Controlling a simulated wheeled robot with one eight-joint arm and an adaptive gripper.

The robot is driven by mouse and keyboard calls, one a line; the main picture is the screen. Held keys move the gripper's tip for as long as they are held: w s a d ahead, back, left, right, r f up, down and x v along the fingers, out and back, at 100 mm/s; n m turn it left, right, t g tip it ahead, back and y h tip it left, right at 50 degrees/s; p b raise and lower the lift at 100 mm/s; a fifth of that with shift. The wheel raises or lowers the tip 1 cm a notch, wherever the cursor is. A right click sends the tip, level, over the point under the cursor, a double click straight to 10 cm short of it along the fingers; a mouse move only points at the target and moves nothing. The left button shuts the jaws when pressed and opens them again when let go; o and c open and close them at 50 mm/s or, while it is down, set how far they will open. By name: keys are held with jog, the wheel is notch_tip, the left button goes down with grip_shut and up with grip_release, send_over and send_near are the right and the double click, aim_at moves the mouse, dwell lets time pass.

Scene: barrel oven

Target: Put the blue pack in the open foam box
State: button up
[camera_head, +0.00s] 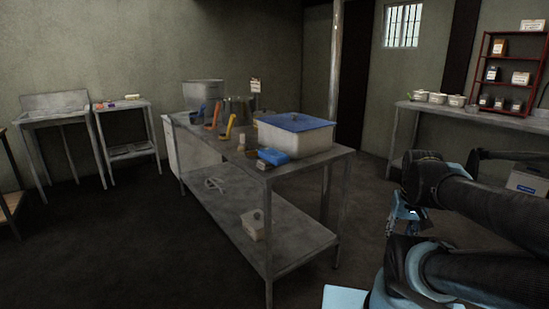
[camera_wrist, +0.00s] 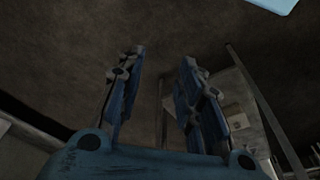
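A small blue pack (camera_head: 273,156) lies on the metal table (camera_head: 318,160), close to its near edge. Directly behind it stands a large whitish box (camera_head: 290,139) with a flat blue top. A grey-white box (camera_head: 203,90) stands at the table's far end; I cannot tell whether it is open. No box is clearly recognisable as the open foam box. My gripper (camera_head: 405,214) is to the right of the table, apart from the pack, and points downward. In the wrist view my gripper (camera_wrist: 160,75) has its blue fingers spread with nothing between them.
Bottles, orange and yellow-handled tools (camera_head: 230,125) and a pot (camera_head: 238,108) crowd the table's far half. A small whitish container (camera_head: 253,224) sits on the lower shelf. A side bench (camera_head: 470,116) with tubs stands at right. Dark floor between table and my arm is clear.

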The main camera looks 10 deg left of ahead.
jog(key=o, duration=0.4)
jog(key=shift+s+r, duration=0.1)
jog(key=shift+r, duration=0.05)
jog(key=o, duration=0.7)
jog(key=shift+w+a+r+n, duration=0.15)
jog(key=shift+w+a+r, duration=0.1)
jog(key=shift+r, duration=0.35)
jog(key=shift+w+a+r+n, duration=0.15)
jog(key=shift+w+r, duration=0.05)
jog(key=shift+r, duration=0.4)
notch_tip(320, 180, up, 24)
jog(key=n+y, duration=0.3)
jog(key=n, duration=0.6)
send_over(274, 152)
jog(key=s+d, duration=0.5)
jog(key=shift+t, duration=0.3)
jog(key=x, duration=1.7)
jog(key=shift+w+a+r, duration=0.1)
jog(key=shift+w+a, duration=0.1)
jog(key=shift+a, duration=0.05)
